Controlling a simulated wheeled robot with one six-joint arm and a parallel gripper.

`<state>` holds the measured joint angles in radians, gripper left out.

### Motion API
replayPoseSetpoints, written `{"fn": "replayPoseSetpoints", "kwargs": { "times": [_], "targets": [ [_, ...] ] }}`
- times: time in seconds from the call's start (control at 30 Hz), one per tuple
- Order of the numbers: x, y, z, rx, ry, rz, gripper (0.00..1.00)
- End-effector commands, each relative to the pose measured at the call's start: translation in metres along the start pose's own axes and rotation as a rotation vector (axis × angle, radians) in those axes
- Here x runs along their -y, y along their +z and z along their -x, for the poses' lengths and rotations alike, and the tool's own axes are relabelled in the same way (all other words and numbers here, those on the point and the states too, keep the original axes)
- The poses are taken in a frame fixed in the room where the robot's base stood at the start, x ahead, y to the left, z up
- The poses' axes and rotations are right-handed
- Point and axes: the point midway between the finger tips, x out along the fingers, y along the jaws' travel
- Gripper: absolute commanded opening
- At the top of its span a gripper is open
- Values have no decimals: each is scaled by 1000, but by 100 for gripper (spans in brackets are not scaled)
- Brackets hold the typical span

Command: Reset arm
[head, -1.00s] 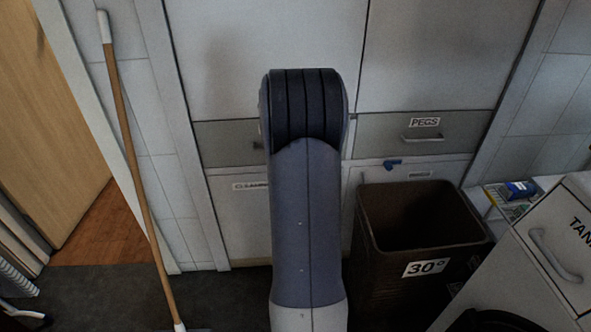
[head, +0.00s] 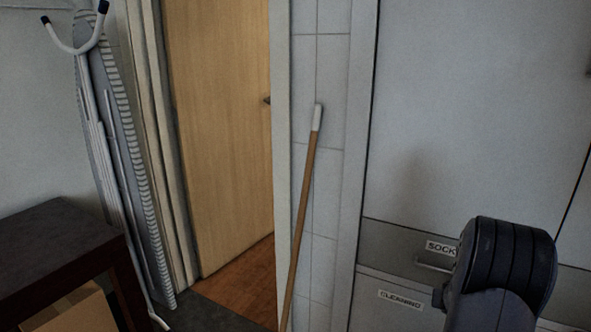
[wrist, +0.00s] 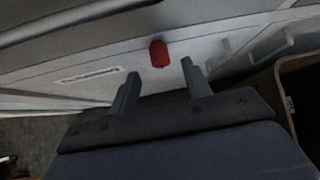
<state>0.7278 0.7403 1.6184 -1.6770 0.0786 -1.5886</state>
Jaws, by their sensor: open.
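My gripper (wrist: 161,84) shows in the wrist view, with its two fingers apart and nothing between them. Beyond the fingertips is a pale cabinet front (wrist: 100,72) with a label strip. A small red object (wrist: 159,54) is on that front, past the gap between the fingers; I cannot tell whether the fingers are near it. In the head view my arm (head: 500,270) shows only as a dark joint at the lower right, and my gripper is out of that picture.
A brown bin (wrist: 302,88) is at the right of the wrist view. In the head view, a broom-like pole (head: 302,205) leans on the tiled wall, left of the cabinets (head: 470,120). A wooden door (head: 222,130), ironing board (head: 125,170) and dark table (head: 55,245) are further left.

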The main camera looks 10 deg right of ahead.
Motion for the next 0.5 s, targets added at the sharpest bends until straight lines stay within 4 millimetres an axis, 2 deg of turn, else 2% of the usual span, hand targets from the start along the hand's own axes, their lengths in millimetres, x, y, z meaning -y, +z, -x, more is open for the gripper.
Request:
{"fn": "replayPoseSetpoints", "kwargs": {
  "times": [0.03,0.2,0.4,0.5],
  "targets": [
    [0,-2,-11,-1,0,0,46],
    [0,0,-34,-1,0,0,46],
    [0,0,-50,0,0,0,46],
    [0,1,-50,1,-8,10,46]
  ]
}}
